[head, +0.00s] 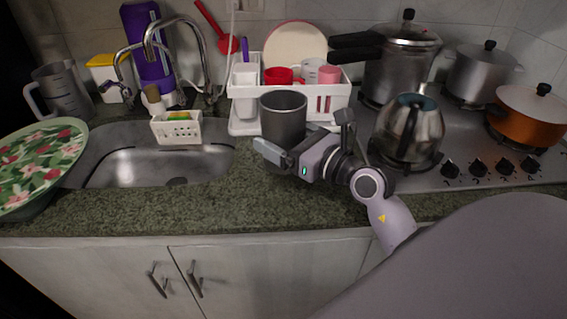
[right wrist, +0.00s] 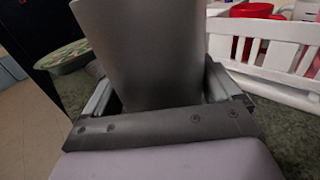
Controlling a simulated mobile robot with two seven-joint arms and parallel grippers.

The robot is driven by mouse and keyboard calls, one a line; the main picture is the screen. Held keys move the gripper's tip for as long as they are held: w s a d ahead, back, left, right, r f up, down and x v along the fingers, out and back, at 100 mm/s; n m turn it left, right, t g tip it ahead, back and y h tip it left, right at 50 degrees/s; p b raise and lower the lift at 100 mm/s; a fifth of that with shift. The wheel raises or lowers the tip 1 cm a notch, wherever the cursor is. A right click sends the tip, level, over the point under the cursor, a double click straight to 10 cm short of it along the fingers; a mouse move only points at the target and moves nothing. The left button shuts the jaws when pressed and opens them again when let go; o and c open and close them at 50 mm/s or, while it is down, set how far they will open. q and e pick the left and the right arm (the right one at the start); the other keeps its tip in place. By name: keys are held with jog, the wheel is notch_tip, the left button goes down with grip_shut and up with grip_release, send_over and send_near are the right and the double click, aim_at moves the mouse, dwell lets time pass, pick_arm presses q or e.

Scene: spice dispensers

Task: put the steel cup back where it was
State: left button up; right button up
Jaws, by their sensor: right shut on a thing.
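The steel cup (head: 284,118) is a tall, dark grey cylinder, upright with its open rim up, in front of the white dish rack. My right gripper (head: 273,156) is at the cup's lower part, shut on it with a finger on either side. In the right wrist view the cup (right wrist: 155,50) fills the space between the fingers of my right gripper (right wrist: 160,90). The cup's base is hidden by the gripper, so I cannot tell if it touches the counter. My left gripper is not in view.
The white dish rack (head: 243,118) with cups and a plate stands just behind the cup. A kettle (head: 408,135) and pots stand on the stove at right. The sink (head: 150,168) lies left. Green granite counter (head: 240,205) is clear in front.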

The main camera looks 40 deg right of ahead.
jog(key=shift+f+b, duration=0.75)
jog(key=shift+f, duration=2)
jog(key=shift+f, duration=0.15)
jog(key=o, duration=0.9)
